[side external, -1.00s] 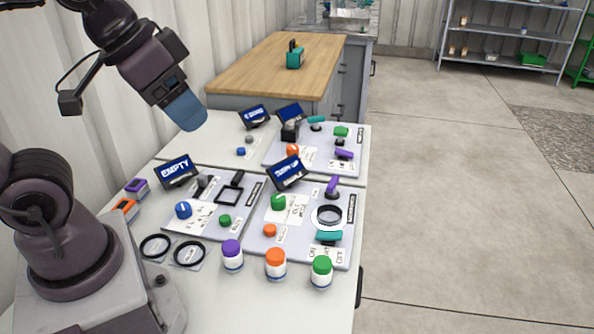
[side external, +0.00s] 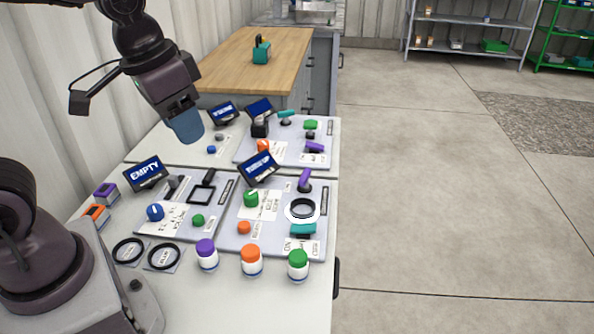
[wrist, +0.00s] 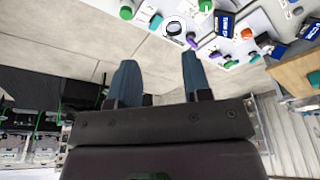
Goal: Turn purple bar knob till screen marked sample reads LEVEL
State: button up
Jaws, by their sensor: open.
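Two purple bar knobs show in the side view. One (side external: 305,180) stands on the front right panel near a tilted screen (side external: 258,169), whose text seems to read "TURN UP". The other purple bar (side external: 314,148) lies on the back right panel near another tilted screen (side external: 260,108), whose text is too small to read. I cannot make out which screen is marked sample. My gripper (side external: 187,130) is open and empty, raised above the panels toward the left, apart from both knobs. In the wrist view its two blue fingers (wrist: 158,65) are spread, and the front purple bar (wrist: 191,37) shows beyond them.
The front left panel has a screen reading "EMPTY" (side external: 146,173) and a blue knob (side external: 155,212). A black ring (side external: 302,208) and a teal handle (side external: 303,229) are close to the front purple bar. Capped jars, including an orange one (side external: 252,260), stand along the front.

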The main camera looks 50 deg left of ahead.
jog(key=w+a+f+n+g, duration=0.1)
jog(key=w+a+f+n, duration=0.1)
jog(key=w+f, duration=0.55)
jog(key=n+t+y, duration=0.2)
jog(key=n+y, duration=0.1)
jog(key=n, duration=0.2)
send_near(305, 174)
jog(key=x, duration=0.9)
jog(key=shift+f, duration=0.1)
grip_shut()
